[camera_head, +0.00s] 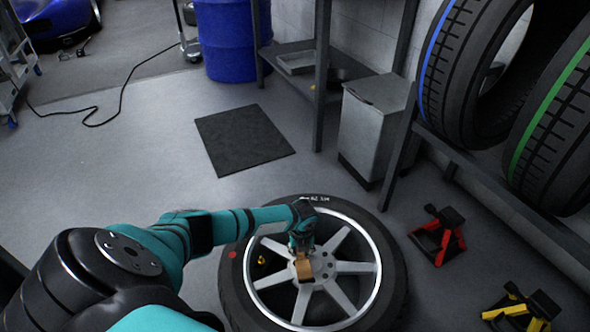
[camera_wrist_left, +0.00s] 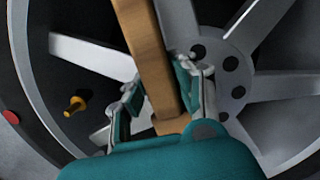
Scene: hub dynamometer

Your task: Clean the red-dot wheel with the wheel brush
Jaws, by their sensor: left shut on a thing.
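The red-dot wheel (camera_head: 352,268) lies flat on the floor at the lower middle of the head view. Its red dot (camera_head: 233,254) shows on the tyre at the left, and also at the left edge of the left wrist view (camera_wrist_left: 11,117). My left gripper (camera_head: 302,250) is over the wheel's spokes near the hub. It is shut on the wooden handle of the wheel brush (camera_head: 304,269), which also runs up the left wrist view (camera_wrist_left: 152,60). The brush's bristles are not visible. My right gripper is not in view.
A small yellow valve piece (camera_wrist_left: 75,105) shows at the rim. A red jack stand (camera_head: 440,237) and a yellow one (camera_head: 522,308) stand right of the wheel. A tyre rack (camera_head: 500,195) and grey bin (camera_head: 368,125) are behind. A dark mat (camera_head: 243,140) lies on open floor.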

